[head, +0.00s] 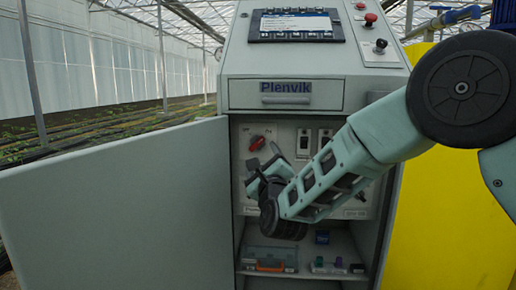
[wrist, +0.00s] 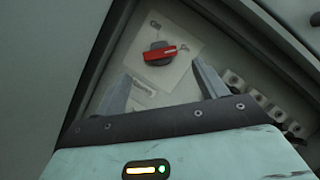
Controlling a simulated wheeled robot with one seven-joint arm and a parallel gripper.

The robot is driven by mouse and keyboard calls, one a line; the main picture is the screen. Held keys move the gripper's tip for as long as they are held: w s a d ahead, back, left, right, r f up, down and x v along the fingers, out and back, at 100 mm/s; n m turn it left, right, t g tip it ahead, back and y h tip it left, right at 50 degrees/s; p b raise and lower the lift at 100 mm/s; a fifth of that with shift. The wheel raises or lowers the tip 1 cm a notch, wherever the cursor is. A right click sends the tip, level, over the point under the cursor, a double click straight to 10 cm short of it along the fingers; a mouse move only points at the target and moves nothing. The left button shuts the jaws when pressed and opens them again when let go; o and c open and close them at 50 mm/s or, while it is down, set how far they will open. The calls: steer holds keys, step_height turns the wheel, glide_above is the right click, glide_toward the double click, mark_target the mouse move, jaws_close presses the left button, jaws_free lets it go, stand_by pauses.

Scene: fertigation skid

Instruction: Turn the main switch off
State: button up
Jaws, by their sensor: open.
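The main switch (head: 257,143) is a rotary switch with a red handle on a pale plate inside the open cabinet, at its upper left. In the wrist view the switch (wrist: 160,53) shows its red bar on a dark round base, with small marks on the plate around it. My gripper (head: 262,168) is inside the cabinet opening, just below the switch and apart from it. In the wrist view my gripper (wrist: 165,85) has its two fingers spread wide, with the switch seen beyond and between them. Nothing is between the fingers.
The cabinet door (head: 120,205) stands open to the left. Two rocker switches (head: 314,140) sit right of the main switch. A drawer (head: 287,94) is above. A shelf below holds a tray (head: 270,257) and small coloured items. A yellow panel (head: 440,200) stands at right.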

mark_target(257, 146)
steer(key=x, duration=0.6)
steer(key=shift+w+a+r, duration=0.1)
steer(key=shift+w, duration=0.2)
steer(key=c, duration=1)
